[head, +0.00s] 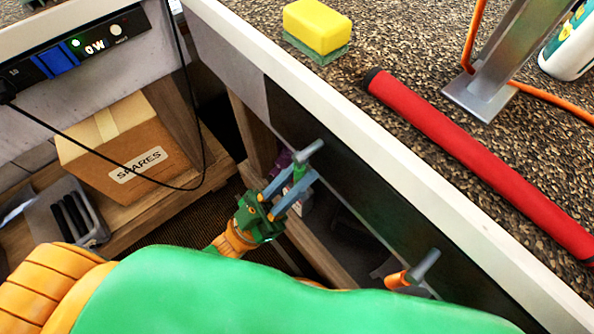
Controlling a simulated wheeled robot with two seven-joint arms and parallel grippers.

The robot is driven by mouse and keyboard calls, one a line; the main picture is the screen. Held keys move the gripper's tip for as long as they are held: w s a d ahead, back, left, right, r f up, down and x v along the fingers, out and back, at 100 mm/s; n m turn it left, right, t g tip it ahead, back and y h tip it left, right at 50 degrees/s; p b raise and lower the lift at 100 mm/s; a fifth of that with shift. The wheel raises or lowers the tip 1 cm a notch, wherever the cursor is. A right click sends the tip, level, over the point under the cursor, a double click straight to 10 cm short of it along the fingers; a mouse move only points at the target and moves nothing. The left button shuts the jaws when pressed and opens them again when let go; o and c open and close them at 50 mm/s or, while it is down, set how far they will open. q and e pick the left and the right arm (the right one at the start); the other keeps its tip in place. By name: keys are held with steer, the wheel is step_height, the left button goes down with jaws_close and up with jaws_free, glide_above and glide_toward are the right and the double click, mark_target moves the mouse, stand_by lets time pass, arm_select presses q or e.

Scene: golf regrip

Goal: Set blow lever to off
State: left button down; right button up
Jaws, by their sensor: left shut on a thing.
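A lever with a green stem and a grey T-shaped handle (310,151) sticks out from the dark front panel (345,205) below the bench edge. My left gripper (301,178) is at this lever, its blue fingers shut on the green stem just below the grey handle. A second lever, with an orange stem and a grey handle (426,264), is farther right and nearer on the same panel. I cannot read any label telling which lever is the blow lever. My right gripper is not in view.
The bench top carries a yellow sponge (317,25), a red grip (470,160) and a metal post (490,85). A cardboard box marked SPARES (125,150) sits on the lower shelf at left. A black cable (110,165) hangs in front of it.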

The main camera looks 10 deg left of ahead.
arm_select(q)
steer(key=c, duration=0.8)
jaws_free()
steer(key=shift+d, duration=0.1)
steer(key=b+v, duration=0.2)
steer(key=v, duration=0.5)
steer(key=shift+f+b, duration=0.1)
steer(key=shift+b, duration=0.2)
